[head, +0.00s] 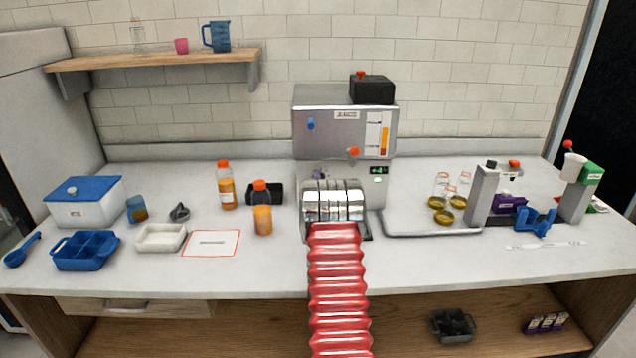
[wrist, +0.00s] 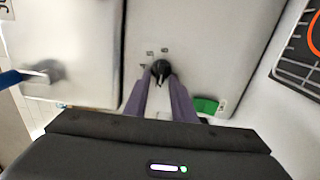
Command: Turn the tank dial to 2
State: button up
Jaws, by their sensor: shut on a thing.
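The juicer (head: 345,125) is a grey machine at the back middle of the counter. In the wrist view, a small black round dial (wrist: 160,67) sits on a pale panel (wrist: 205,40) with small printed marks around its left and upper side. My gripper (wrist: 161,80) has its two purple-grey fingers closed on the dial from either side. The marks are too small to read, so I cannot tell the setting. In the head view, my red-sleeved arm reaches to the juicer's front, with purple fingertips (head: 318,174) at its lower left; the dial is hidden there.
An orange knob (head: 353,152) and blue knob (head: 311,124) are above. Bottles, including one (head: 263,215), stand left of my arm.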

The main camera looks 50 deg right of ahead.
jog(key=shift+a+f, duration=0.1)
jog(key=shift+f, duration=0.25)
jog(key=o, duration=0.7)
jog(key=shift+r, duration=0.1)
jog(key=shift+r, duration=0.1)
jog(key=v, duration=1.3)
jog(key=shift+s+a, duration=0.25)
